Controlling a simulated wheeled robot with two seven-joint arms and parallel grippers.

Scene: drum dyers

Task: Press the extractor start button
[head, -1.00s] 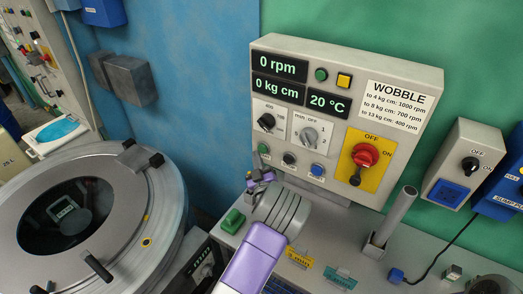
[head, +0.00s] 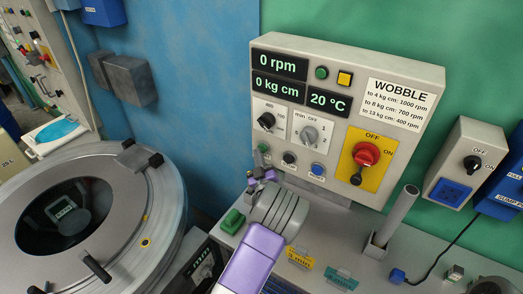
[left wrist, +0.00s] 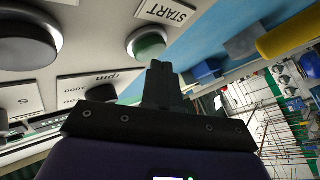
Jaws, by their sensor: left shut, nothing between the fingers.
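The extractor start button is a round green button (head: 263,148) low on the left side of the grey control panel (head: 430,85). In the left wrist view the green button (left wrist: 147,43) shows beside a plate marked START (left wrist: 166,12). My left gripper (head: 259,172) is shut and empty, just below the button in the head view. In the left wrist view its closed dark fingertips (left wrist: 160,68) point at the button, very close to it; I cannot tell whether they touch. My right gripper is not in view.
A black STOP button (head: 289,158) and a blue button (head: 317,169) sit to the right. Above are black (head: 266,121) and grey (head: 310,135) knobs and a red switch (head: 366,155) on yellow. A round metal drum (head: 165,215) stands at left.

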